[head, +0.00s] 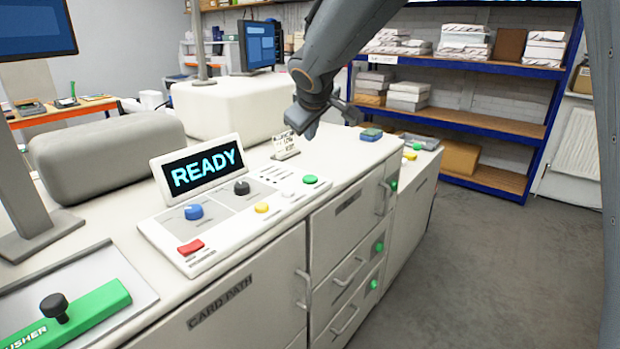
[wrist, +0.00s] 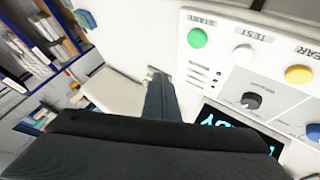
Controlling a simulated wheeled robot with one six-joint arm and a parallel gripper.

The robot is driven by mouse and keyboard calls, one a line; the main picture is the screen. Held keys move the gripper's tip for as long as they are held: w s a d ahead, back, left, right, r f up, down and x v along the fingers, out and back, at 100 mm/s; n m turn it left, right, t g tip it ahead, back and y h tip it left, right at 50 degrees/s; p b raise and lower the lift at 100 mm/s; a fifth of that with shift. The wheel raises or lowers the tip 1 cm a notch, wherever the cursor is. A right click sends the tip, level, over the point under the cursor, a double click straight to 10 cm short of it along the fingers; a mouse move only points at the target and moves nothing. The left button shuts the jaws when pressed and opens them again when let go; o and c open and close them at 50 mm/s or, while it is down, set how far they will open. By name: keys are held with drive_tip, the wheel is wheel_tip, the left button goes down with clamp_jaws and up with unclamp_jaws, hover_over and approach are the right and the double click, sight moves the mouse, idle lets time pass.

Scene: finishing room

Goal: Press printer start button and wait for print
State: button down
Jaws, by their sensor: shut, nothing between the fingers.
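The printer's control panel (head: 222,222) lies on the white cabinet top, and its tilted display (head: 203,170) reads READY. The green start button (head: 310,179) is at the panel's right end. It also shows in the wrist view (wrist: 197,38), with a START label by it. Beside it are a white TEST button (wrist: 243,52) and a yellow button (wrist: 298,74). My gripper (head: 299,122) is shut and empty, above the cabinet top and behind the green button in the picture, apart from it. In the wrist view its dark fingers (wrist: 160,95) point toward the area beside the panel.
A small card stand (head: 285,147) stands on the cabinet near my gripper. A black knob (head: 241,187), a blue knob (head: 193,211) and a red button (head: 190,247) are on the panel. Shelves (head: 484,123) with paper stacks stand behind. The floor at right is clear.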

drive_tip(key=b, duration=0.6)
hover_over(311, 180)
wheel_tip(311, 180, down, 7)
drive_tip(key=shift+w+a+r, duration=0.1)
drive_tip(key=shift+w+r, duration=0.05)
wheel_tip(311, 180, down, 2)
drive_tip(key=shift+f+b, duration=0.1)
drive_tip(key=shift+b, duration=1.15)
drive_tip(key=shift+f+b, duration=0.75)
drive_tip(key=shift+b, duration=0.3)
idle(1.2)
drive_tip(key=shift+r, duration=0.15)
drive_tip(key=shift+r+p, duration=0.65)
drive_tip(key=shift+p, duration=0.05)
wheel_tip(311, 180, up, 5)
drive_tip(key=p, duration=0.4)
idle(0.3)
idle(1.4)
